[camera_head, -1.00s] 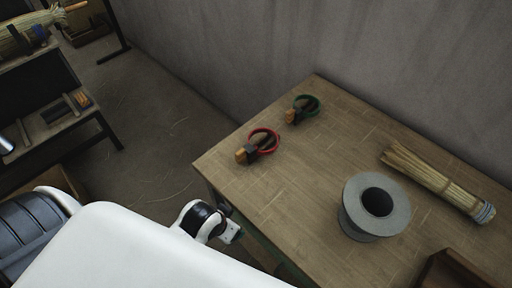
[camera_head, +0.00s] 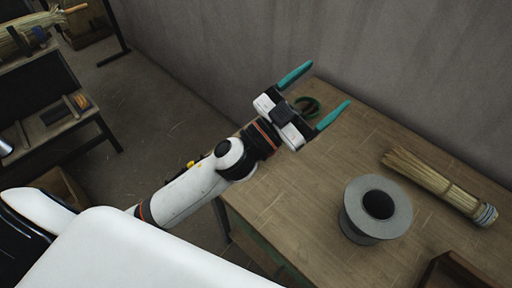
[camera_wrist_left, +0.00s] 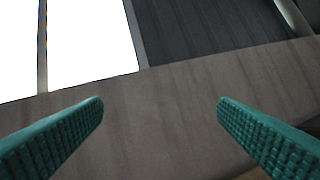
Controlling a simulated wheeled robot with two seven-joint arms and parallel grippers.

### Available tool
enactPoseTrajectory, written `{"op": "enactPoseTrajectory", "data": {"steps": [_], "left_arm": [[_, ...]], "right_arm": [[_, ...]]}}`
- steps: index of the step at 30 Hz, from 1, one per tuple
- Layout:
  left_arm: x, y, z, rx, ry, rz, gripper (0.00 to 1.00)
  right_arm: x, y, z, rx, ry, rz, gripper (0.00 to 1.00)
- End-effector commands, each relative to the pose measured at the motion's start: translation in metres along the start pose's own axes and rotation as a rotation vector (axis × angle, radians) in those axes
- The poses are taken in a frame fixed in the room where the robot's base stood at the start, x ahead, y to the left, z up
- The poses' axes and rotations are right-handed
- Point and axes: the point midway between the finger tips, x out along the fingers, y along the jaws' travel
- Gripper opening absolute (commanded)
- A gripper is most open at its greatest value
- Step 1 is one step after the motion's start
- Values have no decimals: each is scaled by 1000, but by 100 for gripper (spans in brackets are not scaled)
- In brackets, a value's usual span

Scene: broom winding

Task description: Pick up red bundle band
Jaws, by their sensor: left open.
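My left gripper (camera_head: 322,95) is open and empty above the far left part of the table, its two teal fingers pointing toward the wall. In the left wrist view its fingers (camera_wrist_left: 160,122) are spread wide, with only wall and a bright window between them. The red bundle band is hidden in the head view now, behind my left arm and gripper. A green band (camera_head: 308,105) shows partly behind the gripper, on the table near its far corner. My right gripper is not in view.
The wooden table (camera_head: 290,205) also holds a grey spool (camera_head: 362,222), a straw bundle (camera_head: 432,178) at the right and a brown wooden box (camera_head: 450,272) at the front right. A rack with a broom (camera_head: 22,38) stands at the far left.

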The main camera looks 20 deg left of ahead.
Motion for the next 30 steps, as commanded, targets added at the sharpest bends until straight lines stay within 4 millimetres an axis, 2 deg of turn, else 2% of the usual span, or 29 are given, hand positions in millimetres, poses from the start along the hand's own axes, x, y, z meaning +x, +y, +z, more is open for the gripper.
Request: {"op": "enactPoseTrajectory", "data": {"steps": [1, 3, 5, 7, 9, 12, 14, 17, 19, 21, 24, 27, 30], "left_arm": [[10, -19, 16, 37, -89, -132, 82], [13, -49, 30, 80, -178, -334, 82], [8, -73, 32, 119, -215, -517, 82], [-2, -97, 25, 170, -213, -736, 82], [-18, -113, 7, 231, -157, -952, 82], [-45, -114, -30, 327, 16, -1233, 82], [-62, -101, -56, 386, 171, -1373, 82], [-88, -60, -95, 483, 489, -1533, 82], [-104, -23, -113, 538, 724, -1586, 82], [-116, 14, -124, 580, 944, -1596, 82], [-129, 56, -128, 617, 1192, -1571, 82], [-137, 83, -128, 636, 1347, -1538, 82], [-143, 93, -131, 641, 1416, -1520, 82]], "right_arm": [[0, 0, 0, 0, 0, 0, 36], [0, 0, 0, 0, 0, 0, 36], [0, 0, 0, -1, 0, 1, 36], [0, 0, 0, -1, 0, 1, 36], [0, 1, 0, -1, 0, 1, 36], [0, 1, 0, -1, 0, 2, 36], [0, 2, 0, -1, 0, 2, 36], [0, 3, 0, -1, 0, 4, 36], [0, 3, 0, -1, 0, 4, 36], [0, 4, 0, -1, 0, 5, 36], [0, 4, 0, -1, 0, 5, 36], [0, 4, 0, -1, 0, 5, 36], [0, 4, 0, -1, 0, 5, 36]]}}
